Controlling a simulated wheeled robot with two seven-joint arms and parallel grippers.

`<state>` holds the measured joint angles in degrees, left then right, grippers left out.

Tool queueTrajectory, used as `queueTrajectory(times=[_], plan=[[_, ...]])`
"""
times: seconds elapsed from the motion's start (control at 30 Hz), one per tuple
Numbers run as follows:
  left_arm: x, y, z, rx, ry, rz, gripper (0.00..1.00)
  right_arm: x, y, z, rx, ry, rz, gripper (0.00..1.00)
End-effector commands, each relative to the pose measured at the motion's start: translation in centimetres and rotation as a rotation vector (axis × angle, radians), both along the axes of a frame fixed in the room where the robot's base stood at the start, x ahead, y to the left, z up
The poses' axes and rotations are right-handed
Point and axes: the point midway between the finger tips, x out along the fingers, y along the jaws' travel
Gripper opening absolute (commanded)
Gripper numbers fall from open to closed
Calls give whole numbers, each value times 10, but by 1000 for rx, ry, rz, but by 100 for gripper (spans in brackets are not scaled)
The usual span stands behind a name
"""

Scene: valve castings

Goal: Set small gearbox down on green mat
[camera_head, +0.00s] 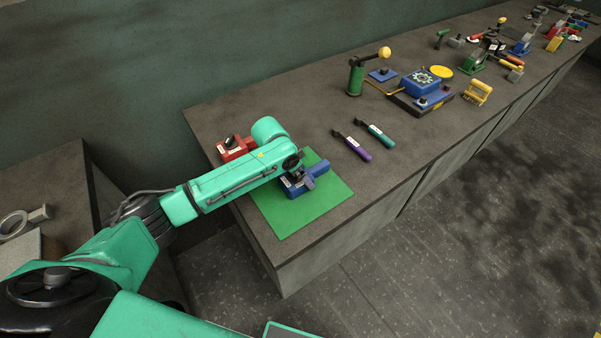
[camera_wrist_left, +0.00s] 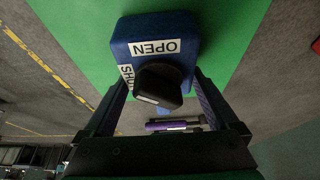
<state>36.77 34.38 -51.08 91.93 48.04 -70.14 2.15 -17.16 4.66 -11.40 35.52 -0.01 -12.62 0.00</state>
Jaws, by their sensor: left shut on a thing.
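The small gearbox, a blue box with a black knob and white OPEN and SHUT labels, shows in the head view (camera_head: 296,189) and in the wrist view (camera_wrist_left: 182,28). My left gripper (camera_head: 297,174) is shut on it, with one finger on each side in the wrist view (camera_wrist_left: 162,98). The green mat (camera_head: 290,222) lies near the bench's front corner. The gearbox is over the mat in both views; whether it touches the mat I cannot tell. My arm hides part of the mat. My right gripper is not in view.
A red box with a black knob (camera_head: 231,152) stands behind my left arm. A purple-handled tool (camera_head: 357,149) and a teal-handled one (camera_head: 379,136) lie right of the mat. A green pump-like device with a yellow ball (camera_head: 356,78) stands farther back. The mat's front part is clear.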

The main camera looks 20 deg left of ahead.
Motion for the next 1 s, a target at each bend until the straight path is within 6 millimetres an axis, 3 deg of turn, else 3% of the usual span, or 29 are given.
queueTrajectory(times=[0.13, 0.17, 0.4, 0.57, 0.77, 1.0], plan=[[1, -1, 0, -2, -6, 0, 0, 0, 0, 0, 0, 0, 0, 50], [1, -1, 0, -2, -6, 0, 97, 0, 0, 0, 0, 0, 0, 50], [-1, 0, -3, 1, 2, 0, 100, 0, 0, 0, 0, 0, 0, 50], [-2, 2, 6, -1, -2, 0, 100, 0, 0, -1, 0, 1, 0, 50], [-13, 12, 41, 0, -5, 0, 100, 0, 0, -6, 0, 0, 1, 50], [-32, 27, 100, 0, -8, -1, 100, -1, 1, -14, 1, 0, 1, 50]])
